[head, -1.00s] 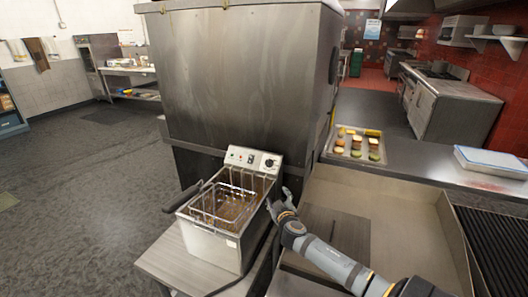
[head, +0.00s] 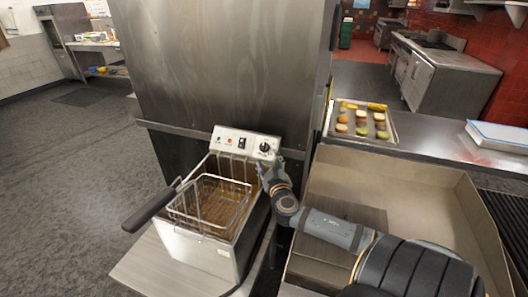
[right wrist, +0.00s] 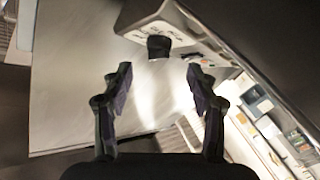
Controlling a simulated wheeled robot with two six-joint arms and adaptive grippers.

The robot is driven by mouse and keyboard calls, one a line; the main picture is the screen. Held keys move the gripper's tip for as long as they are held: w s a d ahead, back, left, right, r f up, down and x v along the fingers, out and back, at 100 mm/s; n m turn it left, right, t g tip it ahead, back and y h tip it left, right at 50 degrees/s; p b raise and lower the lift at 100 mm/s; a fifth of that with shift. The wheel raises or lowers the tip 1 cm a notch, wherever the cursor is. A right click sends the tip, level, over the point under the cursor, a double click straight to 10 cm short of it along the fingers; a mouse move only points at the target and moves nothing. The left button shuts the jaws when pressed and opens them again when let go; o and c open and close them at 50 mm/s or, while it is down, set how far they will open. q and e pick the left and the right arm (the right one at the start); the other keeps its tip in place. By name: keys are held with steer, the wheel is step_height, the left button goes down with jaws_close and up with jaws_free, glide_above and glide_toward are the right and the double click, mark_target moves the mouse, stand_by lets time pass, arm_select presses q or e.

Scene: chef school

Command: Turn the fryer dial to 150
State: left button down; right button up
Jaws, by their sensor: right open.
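The fryer (head: 205,250) is a steel box with a wire basket (head: 210,203) and a black basket handle (head: 150,208). Its control panel (head: 228,140) is at the back, with a round black dial (head: 265,147) at the right end. My right gripper (head: 268,168) is just below the dial in the head view. In the right wrist view the right gripper (right wrist: 157,85) is open and empty, and the dark dial (right wrist: 159,46) shows ahead of the gap between the fingers, apart from them. The dial's setting is too small to read. My left gripper is not in view.
A large steel cabinet (head: 225,70) stands right behind the fryer. A steel basin (head: 400,200) lies to the right. A tray (head: 385,137) of food pieces and a white-blue box (head: 500,134) sit on the counter behind.

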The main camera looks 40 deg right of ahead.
mark_target(264, 150)
steer(key=x, duration=0.7)
steer(key=shift+p, duration=0.35)
steer(key=shift+s+a+r, duration=0.1)
steer(key=shift+c, duration=0.4)
steer(key=c, duration=1.1)
steer(key=shift+b, duration=0.35)
steer(key=m+h+b, duration=0.1)
steer(key=b, duration=0.1)
steer(key=m+g+h+b, duration=0.1)
steer(key=m+b, duration=0.1)
steer(key=b, duration=0.1)
steer(key=shift+a+f+h+b, duration=0.1)
steer(key=shift+f+h+b, duration=0.25)
steer(key=shift+f+h, duration=0.05)
steer(key=shift+r+m, duration=0.25)
steer(key=shift+m, duration=0.15)
